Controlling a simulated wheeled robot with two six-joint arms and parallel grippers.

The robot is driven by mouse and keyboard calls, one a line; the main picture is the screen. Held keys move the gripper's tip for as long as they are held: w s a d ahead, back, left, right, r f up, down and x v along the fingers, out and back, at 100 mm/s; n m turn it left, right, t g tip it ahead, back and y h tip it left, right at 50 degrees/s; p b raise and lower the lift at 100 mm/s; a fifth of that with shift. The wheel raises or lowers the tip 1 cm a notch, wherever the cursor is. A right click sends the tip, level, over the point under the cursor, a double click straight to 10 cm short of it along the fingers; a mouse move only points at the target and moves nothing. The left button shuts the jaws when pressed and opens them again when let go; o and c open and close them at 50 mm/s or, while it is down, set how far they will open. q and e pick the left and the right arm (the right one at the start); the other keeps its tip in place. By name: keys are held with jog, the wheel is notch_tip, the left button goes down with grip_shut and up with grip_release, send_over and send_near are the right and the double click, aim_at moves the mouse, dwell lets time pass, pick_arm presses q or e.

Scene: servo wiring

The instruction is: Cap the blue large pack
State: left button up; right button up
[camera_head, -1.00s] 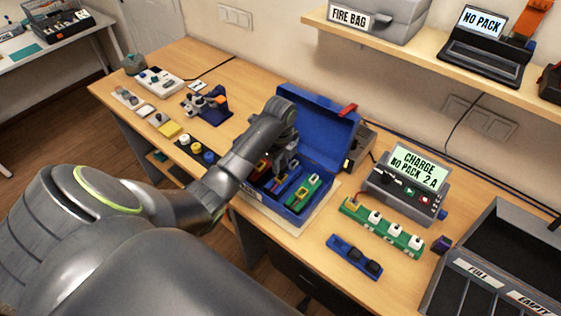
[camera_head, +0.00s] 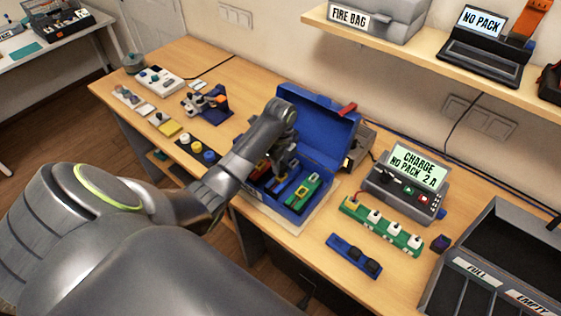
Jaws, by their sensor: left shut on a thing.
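My left gripper (camera_head: 281,176) reaches down into the open blue box (camera_head: 322,140). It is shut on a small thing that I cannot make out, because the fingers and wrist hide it. Beneath and beside the fingers lies a blue pack (camera_head: 284,187), partly covered by the gripper. I cannot tell whether the held thing touches this pack. A green pack (camera_head: 301,194) lies to its right in the box, and red and yellow parts show to its left. My right gripper is not in view.
Round coloured pieces (camera_head: 196,148) sit on a dark mat left of the box. Right of the box stand a charger (camera_head: 407,182) reading "NO PACK 2 A", a green strip (camera_head: 381,226), a blue holder (camera_head: 354,256) and a dark tray (camera_head: 462,247). The box lid stands open behind my gripper.

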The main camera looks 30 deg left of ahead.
pick_arm(q)
jog(key=shift+f+b, duration=0.55)
jog(key=shift+f, duration=0.55)
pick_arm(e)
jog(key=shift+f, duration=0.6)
pick_arm(q)
jog(key=o, duration=1)
jog(key=shift+r, duration=0.1)
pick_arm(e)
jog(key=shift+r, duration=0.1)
